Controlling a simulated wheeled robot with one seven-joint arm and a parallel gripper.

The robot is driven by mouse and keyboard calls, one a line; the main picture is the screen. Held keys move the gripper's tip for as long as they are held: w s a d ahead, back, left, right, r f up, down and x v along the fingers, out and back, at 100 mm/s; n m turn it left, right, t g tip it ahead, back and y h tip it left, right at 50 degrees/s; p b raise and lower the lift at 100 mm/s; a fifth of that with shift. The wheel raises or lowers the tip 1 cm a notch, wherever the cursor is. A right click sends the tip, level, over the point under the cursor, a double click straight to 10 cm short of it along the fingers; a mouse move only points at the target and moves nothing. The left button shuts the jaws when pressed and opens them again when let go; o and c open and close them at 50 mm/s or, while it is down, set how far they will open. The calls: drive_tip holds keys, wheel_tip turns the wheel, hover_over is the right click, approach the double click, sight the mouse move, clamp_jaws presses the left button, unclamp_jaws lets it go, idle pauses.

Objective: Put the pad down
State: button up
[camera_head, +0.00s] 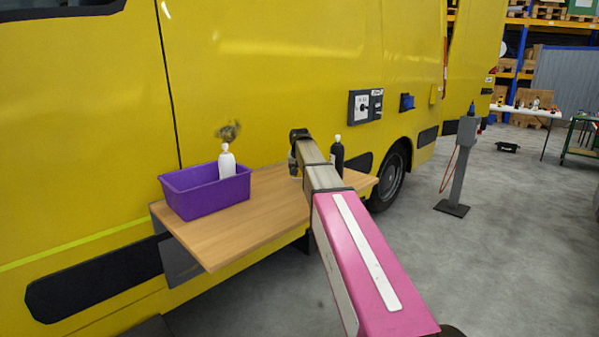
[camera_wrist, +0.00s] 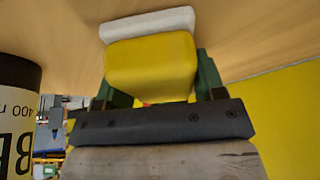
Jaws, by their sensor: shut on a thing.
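The pad (camera_wrist: 150,65), a yellow block with a white layer on its far side, sits between the green fingers of my gripper (camera_wrist: 152,78) in the wrist view. My gripper is shut on it. The wooden shelf (camera_head: 235,237) on the side of the yellow vehicle fills the top of the wrist view behind the pad. I cannot tell whether the pad touches it. In the head view my arm reaches over the shelf and hides the pad.
A purple bin (camera_head: 208,200) with a white bottle (camera_head: 227,163) stands on the shelf's left. A black bottle (camera_head: 337,158) is right of my arm; a labelled bottle (camera_wrist: 15,115) is close left in the wrist view. A brown smudge (camera_head: 229,131) marks the yellow vehicle (camera_head: 270,60). Bare shelf lies between bin and arm.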

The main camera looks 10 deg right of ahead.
drive_tip(key=o, duration=0.9)
drive_tip(key=shift+f, duration=0.15)
drive_tip(key=shift+c, duration=0.2)
drive_tip(key=v, duration=1.2)
